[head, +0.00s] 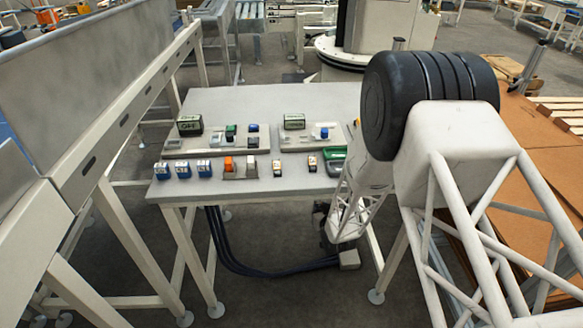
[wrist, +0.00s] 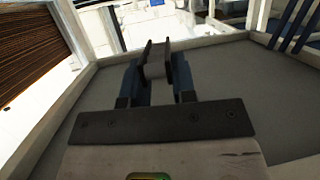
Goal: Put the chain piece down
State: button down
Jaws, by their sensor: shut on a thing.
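The chain piece (wrist: 155,66) shows in the wrist view as a small grey part between two dark upright plates. My gripper (wrist: 157,80) is shut on it, with one bluish-dark finger on either side. In the head view my gripper (head: 322,212) is a small dark shape below the front edge of the table, partly hidden by my arm. The chain piece cannot be made out there. Whether it touches any surface cannot be told.
A grey table (head: 270,100) carries several small coloured blocks and a green bin (head: 335,161) near my arm. A pale conveyor frame (head: 110,140) stands at the left. Brown sheets (head: 545,160) lie at the right. Dark cables (head: 240,262) hang under the table.

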jog(key=s+a+r+n+y, duration=0.1)
jog(key=s+a+r, duration=0.2)
jog(key=s+r, duration=0.5)
jog(key=s+a+r+n+y, duration=0.1)
jog(key=s+a+r+y, duration=0.1)
jog(key=s+a+r, duration=0.4)
jog(key=s+d+r+g, duration=0.1)
jog(key=s+r, duration=0.2)
jog(key=r, duration=1.2)
jog(key=shift+s+d+n+y, duration=0.15)
jog(key=shift+s+n+y, duration=0.2)
jog(key=shift+n+y, duration=0.05)
jog(key=shift+w, duration=0.1)
send_over(294, 171)
jog(key=shift+f, duration=0.75)
jog(key=shift+f, duration=1.75)
jog(key=shift+f, duration=0.1)
